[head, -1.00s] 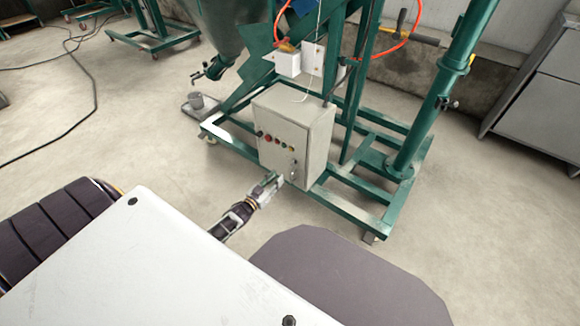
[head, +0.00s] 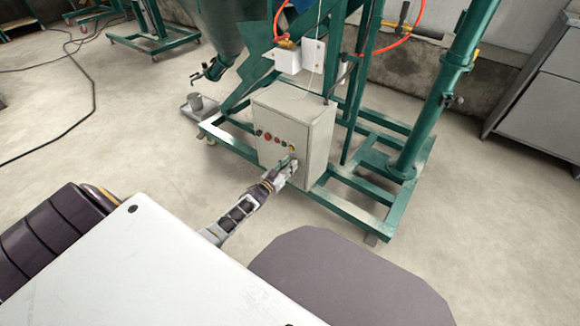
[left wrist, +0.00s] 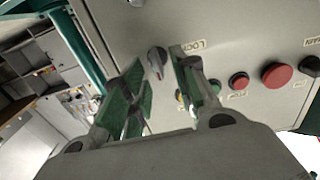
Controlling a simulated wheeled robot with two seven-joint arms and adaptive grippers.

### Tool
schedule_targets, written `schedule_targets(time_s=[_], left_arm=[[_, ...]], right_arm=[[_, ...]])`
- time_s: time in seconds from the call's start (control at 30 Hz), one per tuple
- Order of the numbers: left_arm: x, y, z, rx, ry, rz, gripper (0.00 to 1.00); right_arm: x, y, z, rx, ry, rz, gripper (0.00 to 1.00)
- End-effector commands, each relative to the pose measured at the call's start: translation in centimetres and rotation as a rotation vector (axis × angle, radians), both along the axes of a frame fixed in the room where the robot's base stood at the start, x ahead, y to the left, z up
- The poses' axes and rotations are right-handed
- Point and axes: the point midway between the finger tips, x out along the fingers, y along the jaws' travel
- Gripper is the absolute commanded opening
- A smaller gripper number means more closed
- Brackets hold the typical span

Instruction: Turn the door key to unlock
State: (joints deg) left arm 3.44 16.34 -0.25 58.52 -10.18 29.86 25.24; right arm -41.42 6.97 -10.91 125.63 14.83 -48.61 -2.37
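The grey control box (head: 316,128) stands on the green frame, its door facing me. In the left wrist view, the door panel (left wrist: 225,35) carries a small grey key-like knob (left wrist: 157,60) beside a "LOCK" label. My left gripper (head: 289,165) is at the lower right of the door. In the left wrist view, its green-padded fingers (left wrist: 158,88) are open. The knob appears between and just beyond the fingertips; I cannot tell whether they touch it. In the head view the gripper hides the knob. My right gripper is not in view.
Red buttons (left wrist: 277,74) and a black knob (left wrist: 312,66) sit on the same panel, right of the fingers in the left wrist view. The green frame (head: 345,205) extends along the floor. The concrete floor (head: 150,140) is largely clear.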

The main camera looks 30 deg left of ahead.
Motion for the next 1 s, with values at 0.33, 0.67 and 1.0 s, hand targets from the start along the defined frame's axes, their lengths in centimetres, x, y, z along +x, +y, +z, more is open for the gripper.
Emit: schedule_targets(time_s=[0.33,0.67,1.0], left_arm=[[0.86,-0.10,-0.01,0.000,0.001,0.000,0.29],[0.86,-0.09,0.02,0.000,0.000,0.000,0.09],[0.85,-0.08,0.02,0.002,0.000,0.000,0.00]], right_arm=[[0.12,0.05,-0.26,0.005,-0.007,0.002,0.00],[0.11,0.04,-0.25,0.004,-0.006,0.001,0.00],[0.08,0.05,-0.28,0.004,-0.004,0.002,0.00]])
